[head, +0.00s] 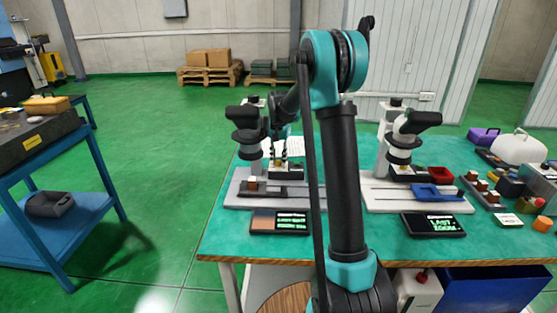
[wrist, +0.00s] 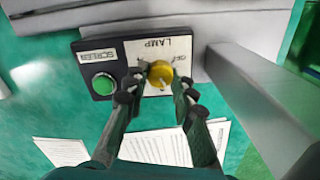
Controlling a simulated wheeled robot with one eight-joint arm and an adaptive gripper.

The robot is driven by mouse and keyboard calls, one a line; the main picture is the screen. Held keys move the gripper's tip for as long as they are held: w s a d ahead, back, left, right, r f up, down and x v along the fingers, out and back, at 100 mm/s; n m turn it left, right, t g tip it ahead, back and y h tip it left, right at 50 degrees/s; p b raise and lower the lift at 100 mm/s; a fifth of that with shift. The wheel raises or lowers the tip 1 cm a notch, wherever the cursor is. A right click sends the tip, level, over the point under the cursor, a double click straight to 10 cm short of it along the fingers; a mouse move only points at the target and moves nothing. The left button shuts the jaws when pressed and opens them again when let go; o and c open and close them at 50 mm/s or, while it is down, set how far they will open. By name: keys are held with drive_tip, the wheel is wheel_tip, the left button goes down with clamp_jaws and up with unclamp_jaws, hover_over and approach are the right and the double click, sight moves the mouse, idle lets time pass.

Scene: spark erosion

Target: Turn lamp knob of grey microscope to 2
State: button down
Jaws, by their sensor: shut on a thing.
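The yellow lamp knob (wrist: 160,72) sits on a white plate marked LAMP (wrist: 172,46), which appears upside down in the wrist view. My gripper (wrist: 161,88) is shut on the knob, with one finger on each side of it. The knob's pointer and the scale figures are too small or covered to read. In the head view the grey microscope (head: 250,140) stands at the left of the green bench.
A green SCREEN button (wrist: 103,84) is beside the plate on the same dark box. A grey bar (wrist: 262,100) runs close on the right. Paper sheets (wrist: 165,148) lie below. A second, paler microscope (head: 383,145) stands to the right on the bench (head: 310,247).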

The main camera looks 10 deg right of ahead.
sight(279, 161)
drive_tip(key=shift+m, duration=0.3)
idle(0.4)
drive_tip(key=c, duration=1.3)
unclamp_jaws()
drive_tip(key=shift+o, duration=0.2)
wheel_tip(279, 161, up, 7)
drive_tip(key=shift+r, duration=0.1)
drive_tip(key=shift+w+r, duration=0.15)
drive_tip(key=shift+r, duration=0.25)
